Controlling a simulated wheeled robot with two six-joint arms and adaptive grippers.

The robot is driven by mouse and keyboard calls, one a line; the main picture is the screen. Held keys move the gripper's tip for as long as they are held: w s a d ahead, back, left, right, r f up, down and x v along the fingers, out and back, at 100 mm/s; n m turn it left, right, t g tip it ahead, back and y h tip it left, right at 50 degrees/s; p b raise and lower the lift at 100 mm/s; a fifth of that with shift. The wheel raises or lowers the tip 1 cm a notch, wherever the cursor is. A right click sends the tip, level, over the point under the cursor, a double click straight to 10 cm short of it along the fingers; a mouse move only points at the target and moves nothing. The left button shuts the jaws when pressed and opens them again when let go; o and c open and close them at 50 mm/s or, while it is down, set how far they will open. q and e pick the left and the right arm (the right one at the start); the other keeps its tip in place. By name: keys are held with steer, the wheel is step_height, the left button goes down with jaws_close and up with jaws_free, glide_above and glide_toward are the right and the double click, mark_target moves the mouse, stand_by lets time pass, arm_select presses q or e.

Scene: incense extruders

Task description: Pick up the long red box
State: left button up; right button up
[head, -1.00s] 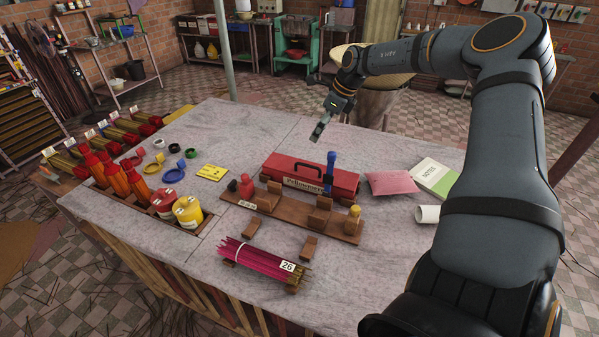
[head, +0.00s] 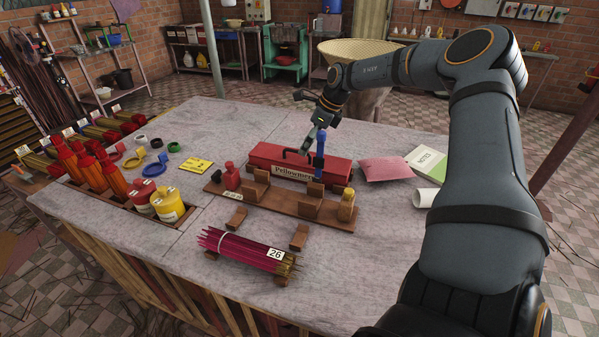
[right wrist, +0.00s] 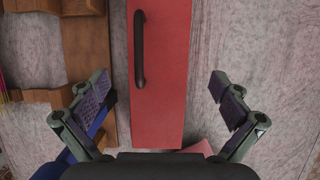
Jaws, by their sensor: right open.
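The long red box (head: 335,167) lies on the table behind the wooden rack, with a dark handle on top and a cream label on its front. In the right wrist view the red box (right wrist: 160,85) runs lengthwise between the fingers, its dark handle (right wrist: 139,50) toward the top. My right gripper (head: 314,140) is above the box, near its middle or right part, open and empty. In the right wrist view the two fingers (right wrist: 165,95) are spread on either side of the box, with gaps to both sides. My left gripper is not in view.
A wooden rack (head: 270,201) stands close in front of the box, holding a blue upright tool (head: 319,155). A pink packet (head: 384,170) and a notes pad (head: 425,163) lie to the right. An incense bundle (head: 245,249) lies in front.

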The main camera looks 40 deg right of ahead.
mark_target(301, 157)
steer(key=x, duration=0.4)
steer(key=shift+f, duration=0.15)
steer(key=x, duration=0.5)
steer(key=shift+s+a+f+p, duration=0.1)
steer(key=shift+f+p, duration=0.05)
steer(key=shift+p, duration=0.15)
steer(key=shift+s, duration=0.1)
steer(key=c, duration=1.5)
